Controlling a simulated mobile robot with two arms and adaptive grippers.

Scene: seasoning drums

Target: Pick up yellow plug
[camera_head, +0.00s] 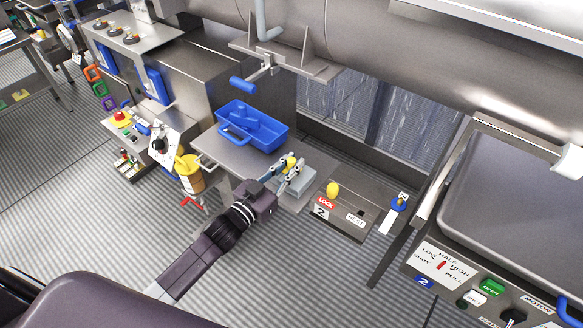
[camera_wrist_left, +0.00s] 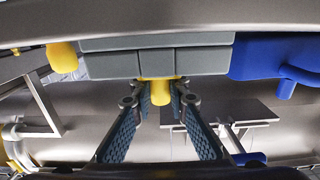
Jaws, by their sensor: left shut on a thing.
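A yellow plug (camera_wrist_left: 158,92) sits between the fingertips of my left gripper (camera_wrist_left: 158,96) in the left wrist view, close against a grey block (camera_wrist_left: 155,60). In the head view, my left gripper (camera_head: 290,180) is at the right end of the steel shelf, with the yellow plug (camera_head: 291,163) at its fingers. The gripper is shut on the plug. I cannot tell whether the plug still touches the grey block. My right gripper is not in view.
A blue tray (camera_head: 268,127) stands on the steel shelf (camera_head: 222,152) left of the gripper. To the right is a LOCK panel (camera_head: 350,222) with a yellow knob (camera_head: 333,190). A yellow container (camera_head: 189,173) hangs at the left. A large steel drum (camera_head: 420,60) overhangs the back.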

